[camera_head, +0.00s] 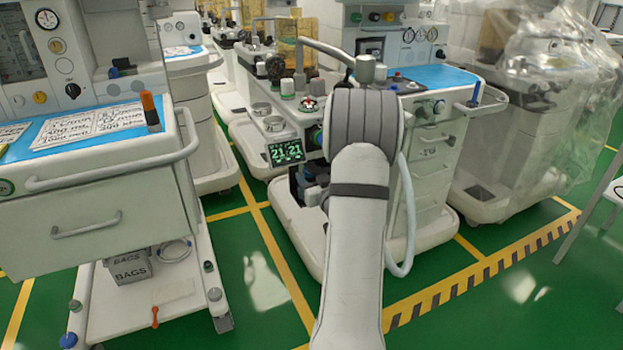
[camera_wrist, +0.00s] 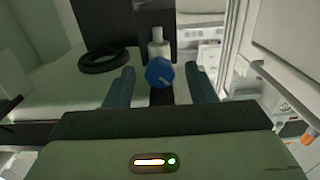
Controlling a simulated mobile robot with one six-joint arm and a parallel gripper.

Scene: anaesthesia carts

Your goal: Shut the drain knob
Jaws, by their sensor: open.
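A blue faceted knob (camera_wrist: 160,73) with a pale mark on its face shows in the wrist view, in front of a white bottle-like fitting (camera_wrist: 158,45). It is the only knob close to my gripper, but no label on it can be read. My gripper (camera_wrist: 161,76) is open, with one dark finger on each side of the knob. Gaps show between the knob and both fingers, and nothing is held. In the head view my own arm covers the gripper and this knob.
A black ring (camera_wrist: 103,60) lies left of the knob on a pale surface. The head view shows a cart with a green-digit display (camera_head: 287,152) beside my arm, a left cart with a drawer handle (camera_head: 87,225), and a plastic-draped cart (camera_head: 530,130). Green floor lies between.

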